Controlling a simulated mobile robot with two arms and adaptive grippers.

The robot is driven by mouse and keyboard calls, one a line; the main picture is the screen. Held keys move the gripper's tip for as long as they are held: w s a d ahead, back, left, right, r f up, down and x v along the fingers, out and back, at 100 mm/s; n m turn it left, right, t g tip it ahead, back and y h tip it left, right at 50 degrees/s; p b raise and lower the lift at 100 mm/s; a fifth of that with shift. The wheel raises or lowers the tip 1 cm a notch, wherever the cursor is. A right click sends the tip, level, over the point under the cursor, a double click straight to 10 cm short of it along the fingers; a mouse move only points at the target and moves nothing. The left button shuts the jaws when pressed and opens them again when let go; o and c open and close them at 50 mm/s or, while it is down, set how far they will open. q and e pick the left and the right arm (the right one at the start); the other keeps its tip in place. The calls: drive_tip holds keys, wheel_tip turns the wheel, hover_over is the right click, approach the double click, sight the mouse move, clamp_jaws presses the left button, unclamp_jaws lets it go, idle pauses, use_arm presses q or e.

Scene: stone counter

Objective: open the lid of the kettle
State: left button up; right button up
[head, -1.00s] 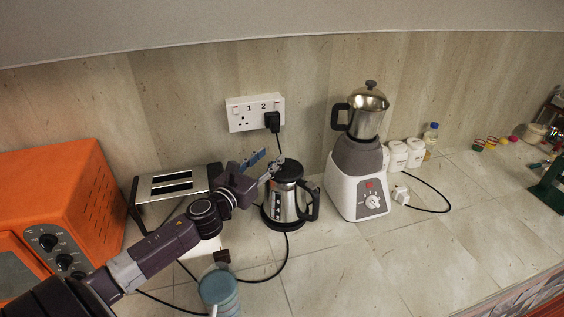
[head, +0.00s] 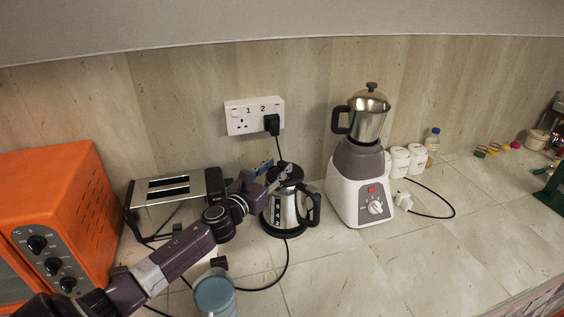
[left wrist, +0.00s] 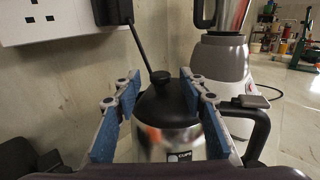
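The kettle (head: 283,212) is steel with a black lid (head: 290,176) and a black handle on its right side. It stands upright on the counter below the wall socket. In the left wrist view the lid (left wrist: 166,103) looks closed, with a small round black knob (left wrist: 160,77) on top. My left gripper (head: 276,170) is open at the kettle's top. Its two blue-padded fingers (left wrist: 158,110) stand apart on either side of the lid in the wrist view. I cannot tell whether they touch it. My right gripper is not in view.
A toaster (head: 160,205) and an orange oven (head: 62,190) stand to the left, a blender (head: 358,186) close on the right. A blue-grey mug (head: 214,295) stands in front. A black cord runs from the wall socket (head: 254,114). The counter at right front is clear.

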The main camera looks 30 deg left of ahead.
sight(279, 166)
use_arm(q)
drive_tip(key=shift+w, duration=1.6)
drive_tip(key=shift+c, duration=0.2)
clamp_jaws()
